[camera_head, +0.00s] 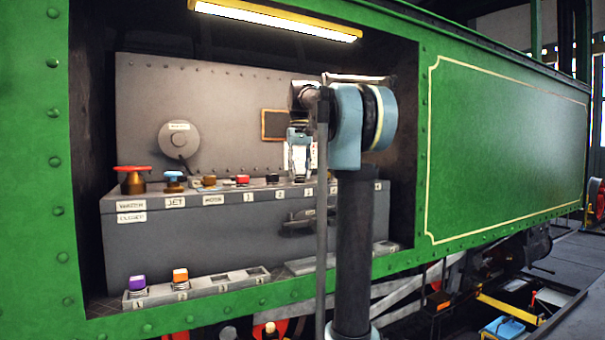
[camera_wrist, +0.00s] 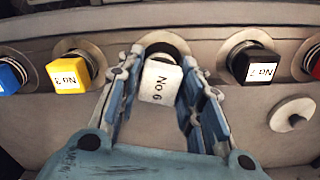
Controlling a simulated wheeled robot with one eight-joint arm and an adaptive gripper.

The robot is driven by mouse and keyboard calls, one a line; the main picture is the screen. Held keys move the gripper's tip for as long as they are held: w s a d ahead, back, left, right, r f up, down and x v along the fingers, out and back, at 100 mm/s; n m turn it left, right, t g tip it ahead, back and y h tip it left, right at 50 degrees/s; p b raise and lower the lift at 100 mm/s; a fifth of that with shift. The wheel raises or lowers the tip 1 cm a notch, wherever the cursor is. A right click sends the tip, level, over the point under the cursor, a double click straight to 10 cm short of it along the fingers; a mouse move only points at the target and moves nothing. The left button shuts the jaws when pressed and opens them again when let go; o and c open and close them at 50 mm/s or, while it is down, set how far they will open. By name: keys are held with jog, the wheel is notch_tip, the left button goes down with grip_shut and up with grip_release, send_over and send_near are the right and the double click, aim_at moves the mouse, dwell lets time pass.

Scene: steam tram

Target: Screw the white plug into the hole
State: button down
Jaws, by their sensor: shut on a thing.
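The white plug (camera_wrist: 158,82), labelled "No 6", sits between the two fingers of my gripper (camera_wrist: 165,68) in the wrist view. The gripper is shut on it, with one finger on each side. The plug's far end lies over a round, dark-looking socket with a grey rim (camera_wrist: 150,42), which it partly covers. I cannot tell how deep the plug sits in it. In the head view my gripper (camera_head: 300,158) points down over the grey box's top, and the plug and hole cannot be made out there.
A yellow plug (camera_wrist: 69,76) and a black plug (camera_wrist: 252,66) stand close on either side. A blue plug (camera_wrist: 9,76) is farther left. A grey round knob (camera_wrist: 291,114) sits at right. In the head view, a purple plug (camera_head: 137,282) and an orange plug (camera_head: 180,275) stand on the lower rack.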

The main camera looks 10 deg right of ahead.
jog(key=shift+f, duration=0.1)
jog(key=shift+w+a+m, duration=0.1)
jog(key=shift+m, duration=1.9)
jog(key=m, duration=0.3)
jog(key=shift+m, duration=0.6)
